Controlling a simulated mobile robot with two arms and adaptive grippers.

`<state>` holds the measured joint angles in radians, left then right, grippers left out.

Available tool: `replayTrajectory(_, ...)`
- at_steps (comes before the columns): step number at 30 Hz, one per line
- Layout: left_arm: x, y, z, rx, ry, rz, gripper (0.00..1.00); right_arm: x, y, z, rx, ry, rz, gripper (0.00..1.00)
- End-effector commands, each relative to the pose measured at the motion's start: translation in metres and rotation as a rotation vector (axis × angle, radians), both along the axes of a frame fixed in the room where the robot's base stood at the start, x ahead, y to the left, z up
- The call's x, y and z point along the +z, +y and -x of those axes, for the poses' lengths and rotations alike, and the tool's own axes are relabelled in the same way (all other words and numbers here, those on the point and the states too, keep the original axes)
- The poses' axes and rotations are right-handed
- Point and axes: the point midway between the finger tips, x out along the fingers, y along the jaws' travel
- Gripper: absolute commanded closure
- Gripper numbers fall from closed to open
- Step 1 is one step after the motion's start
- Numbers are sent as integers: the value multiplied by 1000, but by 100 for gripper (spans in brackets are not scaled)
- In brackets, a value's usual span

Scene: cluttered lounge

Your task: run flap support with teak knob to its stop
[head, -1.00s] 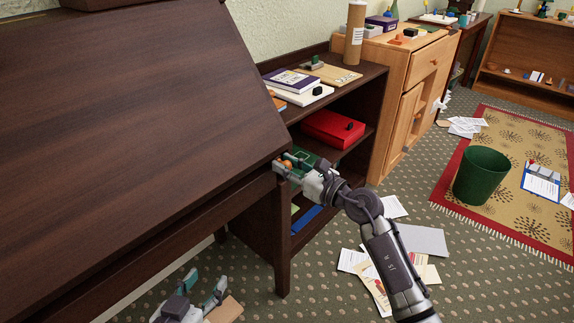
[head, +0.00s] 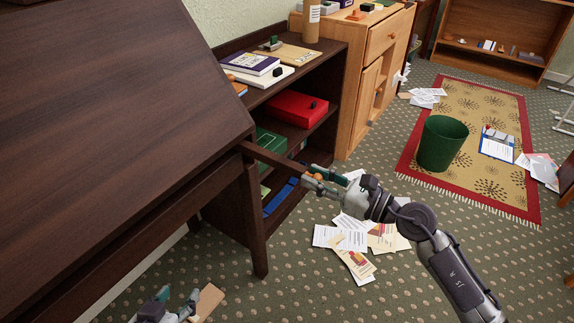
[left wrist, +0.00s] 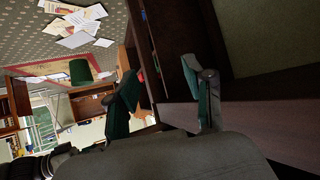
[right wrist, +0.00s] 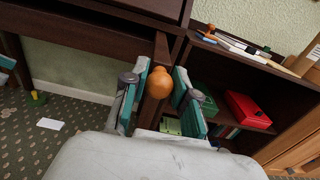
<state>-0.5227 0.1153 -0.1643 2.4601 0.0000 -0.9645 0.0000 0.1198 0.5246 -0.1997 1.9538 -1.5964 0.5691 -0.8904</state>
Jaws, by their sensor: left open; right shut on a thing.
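The flap support (head: 272,158) is a dark wooden bar sticking out from under the sloped desk flap (head: 110,90). Its teak knob (head: 318,177) is orange-brown and at the bar's outer end. My right gripper (head: 325,179) is shut on the knob. In the right wrist view the round knob (right wrist: 158,83) is between the two teal-padded fingers, with the bar (right wrist: 161,48) behind it. My left gripper (head: 168,300) is open and empty, low in front of the desk, partly cut off by the frame. Its fingers also show apart in the left wrist view (left wrist: 167,92).
A dark shelf unit (head: 328,90) stands beside the desk, holding a red box (head: 298,108), a green box (head: 270,143) and books. Papers (head: 352,240) lie on the carpet below my right arm. A green bin (head: 442,143) stands on the rug.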

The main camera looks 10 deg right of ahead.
Motion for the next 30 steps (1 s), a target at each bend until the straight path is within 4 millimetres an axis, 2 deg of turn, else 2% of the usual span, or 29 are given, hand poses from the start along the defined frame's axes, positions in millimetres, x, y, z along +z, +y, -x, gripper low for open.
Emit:
replayTrajectory(6,42,-16,-32,-21,-300,71,48,-4,-30,28,0,1,2,100)
replayTrajectory(12,77,-24,-43,-34,-502,121,48,-3,-46,42,1,1,1,100)
replayTrajectory(15,88,-26,-44,-37,-558,135,48,-2,-50,46,1,0,0,100)
replayTrajectory(20,95,-27,-45,-39,-595,144,48,-1,-53,48,1,1,-1,100)
replayTrajectory(29,96,-27,-45,-39,-596,145,48,-1,-53,48,1,1,-1,100)
replayTrajectory(30,96,-27,-45,-39,-596,145,48,-1,-53,48,1,1,-1,66)
